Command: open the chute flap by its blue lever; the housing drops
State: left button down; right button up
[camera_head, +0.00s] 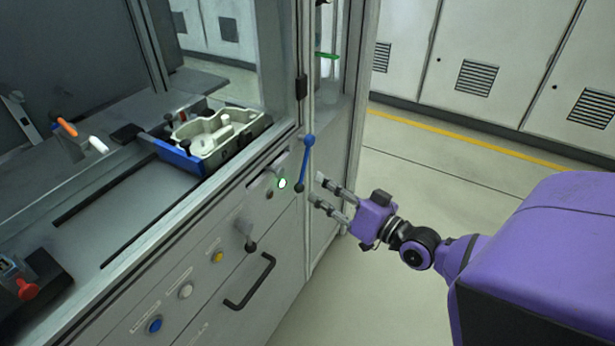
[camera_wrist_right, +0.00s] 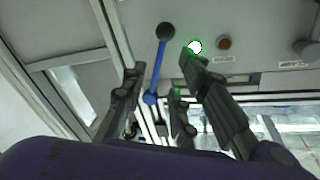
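The blue lever (camera_head: 304,165) stands nearly upright on the machine's front corner, with a blue knob on top and a dark pivot below. It also shows in the right wrist view (camera_wrist_right: 157,70), appearing between the two fingers. My right gripper (camera_head: 317,188) is open and empty, just right of the lever's lower half, fingers pointing at the panel. Its fingers show apart in the wrist view (camera_wrist_right: 160,72); contact with the lever is not visible. A pale cast housing (camera_head: 213,131) sits in a dark, blue-edged carrier behind the front ledge. I cannot clearly make out the chute flap. My left gripper is not in view.
A lit white button with a green ring (camera_head: 282,184) is left of the lever. A black drawer handle (camera_head: 250,282) and several coloured buttons are lower on the panel. A machine post (camera_head: 345,130) rises behind the lever. The floor on the right is clear.

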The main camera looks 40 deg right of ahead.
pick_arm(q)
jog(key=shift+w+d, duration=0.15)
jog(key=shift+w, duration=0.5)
pick_arm(e)
jog(key=w+a, duration=0.1)
jog(key=w, duration=0.5)
jog(key=shift+f, duration=0.15)
